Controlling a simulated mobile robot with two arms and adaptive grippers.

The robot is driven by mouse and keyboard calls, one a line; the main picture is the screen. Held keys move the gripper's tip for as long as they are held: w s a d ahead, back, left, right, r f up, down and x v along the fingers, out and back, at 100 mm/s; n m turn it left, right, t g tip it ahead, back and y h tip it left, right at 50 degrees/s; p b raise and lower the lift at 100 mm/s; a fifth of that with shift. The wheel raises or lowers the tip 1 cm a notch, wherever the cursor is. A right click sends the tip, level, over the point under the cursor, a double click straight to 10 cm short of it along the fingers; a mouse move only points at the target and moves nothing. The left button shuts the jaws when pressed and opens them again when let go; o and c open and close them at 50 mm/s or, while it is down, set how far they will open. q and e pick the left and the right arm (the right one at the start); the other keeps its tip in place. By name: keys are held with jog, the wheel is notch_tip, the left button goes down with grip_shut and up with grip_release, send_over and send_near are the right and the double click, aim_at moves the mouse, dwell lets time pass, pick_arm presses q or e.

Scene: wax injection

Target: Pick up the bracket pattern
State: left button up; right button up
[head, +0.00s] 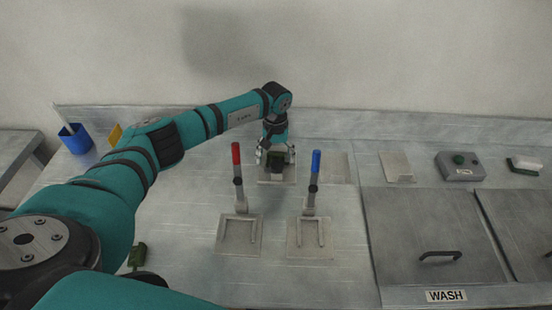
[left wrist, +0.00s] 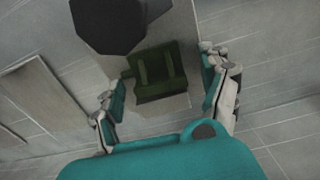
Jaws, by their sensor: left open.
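A dark green block with raised ribs, which I take for the bracket pattern (left wrist: 160,78), lies on a pale plate (left wrist: 188,22) in the left wrist view. In the head view the pattern (head: 276,161) shows at the back of the bench, partly hidden by my gripper. My left gripper (head: 275,156) points down over it. In the left wrist view the open fingers of the gripper (left wrist: 158,76) stand on either side of the pattern, with visible gaps. My right gripper is not in view.
A red-topped handle (head: 237,163) and a blue-topped handle (head: 316,163) stand upright in front of my gripper. Another green piece (head: 137,255) lies at lower left, partly hidden by my arm. A blue cup (head: 76,140), grey button box (head: 460,166) and lidded wash tank (head: 425,220) stand farther out.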

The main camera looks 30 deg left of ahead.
pick_arm(q)
jog(key=c, duration=0.9)
